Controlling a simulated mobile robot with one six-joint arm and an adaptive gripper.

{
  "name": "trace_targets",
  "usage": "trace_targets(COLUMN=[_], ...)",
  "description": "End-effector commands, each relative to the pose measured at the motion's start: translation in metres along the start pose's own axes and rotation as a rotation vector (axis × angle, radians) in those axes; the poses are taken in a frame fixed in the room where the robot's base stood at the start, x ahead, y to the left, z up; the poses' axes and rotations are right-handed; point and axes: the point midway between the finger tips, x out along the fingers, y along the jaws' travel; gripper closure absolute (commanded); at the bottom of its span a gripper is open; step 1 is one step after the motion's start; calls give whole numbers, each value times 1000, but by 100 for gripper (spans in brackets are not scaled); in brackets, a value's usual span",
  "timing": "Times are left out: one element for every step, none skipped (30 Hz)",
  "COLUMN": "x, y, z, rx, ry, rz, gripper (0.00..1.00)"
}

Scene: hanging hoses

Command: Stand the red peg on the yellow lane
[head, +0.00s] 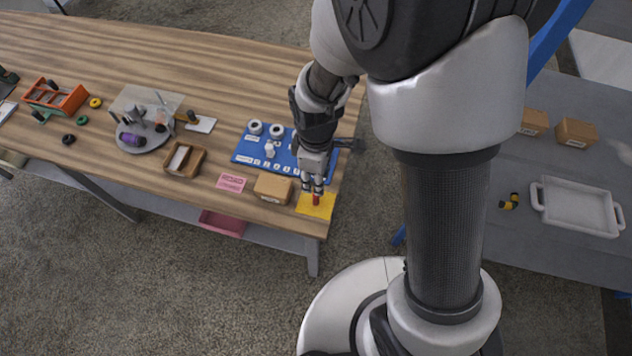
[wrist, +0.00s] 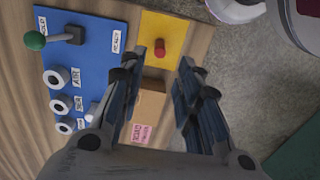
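The red peg (head: 316,200) is on the yellow lane (head: 303,207) at the table's front right corner. It looks upright in the head view. In the wrist view the peg (wrist: 160,47) shows as a short red cylinder on the bare yellow lane (wrist: 176,27). My gripper (head: 313,188) is just above the peg in the head view, partly covering the lane. In the wrist view my gripper (wrist: 158,72) has its two fingers spread with an empty gap. The peg shows beyond the fingertips, apparently apart from them.
A cardboard box (head: 273,187) stands left of the lane. A blue panel (head: 244,154) with white knobs and a lever lies behind it. A pink card (head: 232,182) and a wooden tray (head: 171,170) are further left. The table's edge is close to the lane.

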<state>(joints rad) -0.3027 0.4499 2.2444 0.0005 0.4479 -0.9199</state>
Motion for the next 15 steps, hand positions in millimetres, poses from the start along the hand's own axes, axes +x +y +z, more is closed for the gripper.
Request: trace_targets(x=[-12,-17,-22,-25,-27,-30,-31,-32,-33,-34,-34,-34,-36,-38,-44], y=[0,1,0,0,0,0,0,0,0,0,0,0,0,1,1], z=[0,0,0,0,0,0,0,0,0,0,0,0,1,1,3], rx=[0,0,0,0,0,0,0,0,0,0,0,1,6,14,32], ry=[2,2,1,1,1,1,0,0,0,0,0,0,1,3,8], rz=[2,2,2,1,1,1,1,0,0,0,0,0,2,4,11], gripper=[69,69,69,69,69,69,69,69,69,69,69,69,69,69,69])
